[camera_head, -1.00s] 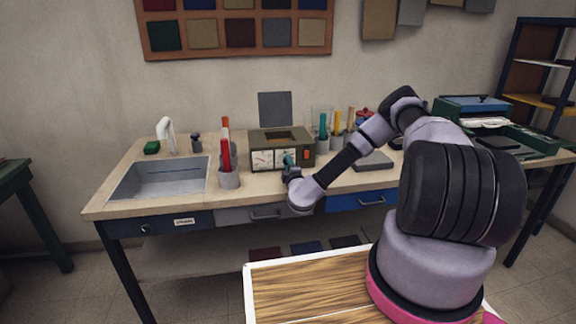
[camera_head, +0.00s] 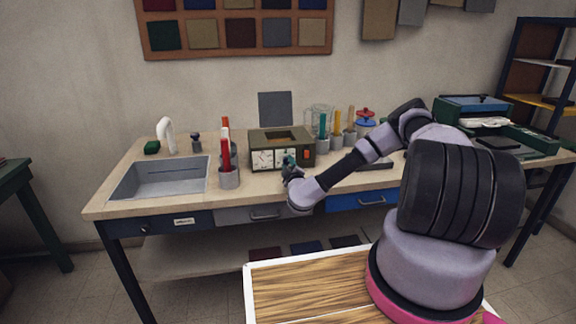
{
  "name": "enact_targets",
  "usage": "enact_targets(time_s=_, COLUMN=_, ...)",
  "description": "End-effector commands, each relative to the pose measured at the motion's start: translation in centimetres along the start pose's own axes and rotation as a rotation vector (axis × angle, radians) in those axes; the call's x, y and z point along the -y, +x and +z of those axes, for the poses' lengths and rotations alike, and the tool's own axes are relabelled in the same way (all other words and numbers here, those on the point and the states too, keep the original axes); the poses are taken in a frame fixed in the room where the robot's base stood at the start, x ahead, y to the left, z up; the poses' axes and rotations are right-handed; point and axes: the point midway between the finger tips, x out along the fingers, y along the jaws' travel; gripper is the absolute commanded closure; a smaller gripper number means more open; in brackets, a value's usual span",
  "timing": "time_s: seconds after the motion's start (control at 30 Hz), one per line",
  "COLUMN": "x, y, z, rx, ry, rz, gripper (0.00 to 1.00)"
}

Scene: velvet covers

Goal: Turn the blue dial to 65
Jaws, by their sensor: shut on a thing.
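The olive-green device box (camera_head: 282,140) stands on the workbench, its front facing me. A white dial face with dark marks (camera_head: 262,159) shows on the left of its front. A small teal-blue knob (camera_head: 289,159) shows on the front, partly hidden by my gripper; I take it for the blue dial. My gripper (camera_head: 290,170) is at this knob and shut on it. The dial's reading is too small and too covered to make out. A red-orange part (camera_head: 306,154) sits at the right of the front.
A grey cup with red-handled tools (camera_head: 228,179) stands left of the box, near the sink (camera_head: 160,179). Several cups with coloured handles (camera_head: 336,139) and a red-lidded jar (camera_head: 365,122) stand to the right. A grey flat block (camera_head: 375,165) lies behind my forearm.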

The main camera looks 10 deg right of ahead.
Motion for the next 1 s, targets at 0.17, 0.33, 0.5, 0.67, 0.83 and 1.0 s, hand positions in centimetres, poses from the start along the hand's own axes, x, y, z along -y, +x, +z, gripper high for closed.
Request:
enact_targets(time_s=0.17, x=0.1, y=-0.1, z=0.1, rx=0.003, ry=-0.001, rz=-0.002, gripper=1.00)
enact_targets(time_s=0.33, x=0.1, y=-0.1, z=0.1, rx=0.002, ry=-0.001, rz=-0.002, gripper=0.33)
enact_targets(time_s=0.5, x=0.1, y=0.0, z=0.1, rx=0.002, ry=-0.001, rz=-0.001, gripper=0.33)
enact_targets(time_s=0.67, x=0.1, y=-0.2, z=0.0, rx=0.001, ry=-0.002, rz=-0.001, gripper=0.33)
enact_targets(time_s=0.83, x=0.1, y=-2.1, z=0.1, rx=0.001, ry=-0.001, rz=-0.004, gripper=0.33)
enact_targets(time_s=1.0, x=0.1, y=-5.6, z=0.0, rx=0.001, ry=0.001, rz=-0.005, gripper=0.33)
